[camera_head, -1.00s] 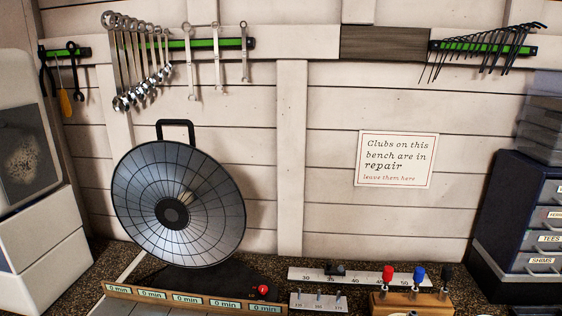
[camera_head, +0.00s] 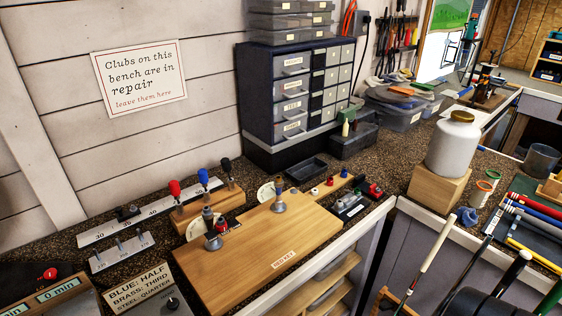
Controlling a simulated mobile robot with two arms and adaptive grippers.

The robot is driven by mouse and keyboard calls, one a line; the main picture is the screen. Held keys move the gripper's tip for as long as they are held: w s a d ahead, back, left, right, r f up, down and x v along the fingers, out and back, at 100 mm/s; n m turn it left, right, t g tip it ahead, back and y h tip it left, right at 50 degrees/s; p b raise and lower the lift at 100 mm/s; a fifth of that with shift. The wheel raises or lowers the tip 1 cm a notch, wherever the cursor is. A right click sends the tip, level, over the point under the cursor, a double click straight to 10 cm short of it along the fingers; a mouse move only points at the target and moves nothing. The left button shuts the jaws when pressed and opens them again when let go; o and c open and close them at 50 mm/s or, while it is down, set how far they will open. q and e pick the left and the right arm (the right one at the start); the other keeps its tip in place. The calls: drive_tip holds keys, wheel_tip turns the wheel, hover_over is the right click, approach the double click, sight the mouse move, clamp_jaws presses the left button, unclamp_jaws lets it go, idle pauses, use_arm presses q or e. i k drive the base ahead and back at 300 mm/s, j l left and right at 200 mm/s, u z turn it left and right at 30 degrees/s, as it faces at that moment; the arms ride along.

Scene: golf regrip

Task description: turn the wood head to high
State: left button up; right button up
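I cannot make out which thing is the wood head, and no setting marked high is readable. A pale wooden board (camera_head: 262,257) lies on the bench with a small label too small to read surely. Two metal posts with wide bases stand on it, a left post (camera_head: 213,236) and a right post (camera_head: 278,203). A cream round-edged plate (camera_head: 265,193) shows behind the right post, and another cream plate (camera_head: 195,229) behind the left one. Neither of my grippers is in view.
A wooden block (camera_head: 208,207) holds red, blue and black-topped tools. A numbered white scale (camera_head: 103,231) lies left. A drawer cabinet (camera_head: 295,95) stands behind. A white jar (camera_head: 455,145) sits on a wooden block at right. Club grips fill the lower right.

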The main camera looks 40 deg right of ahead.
sight(279, 185)
drive_tip(key=z, duration=1.25)
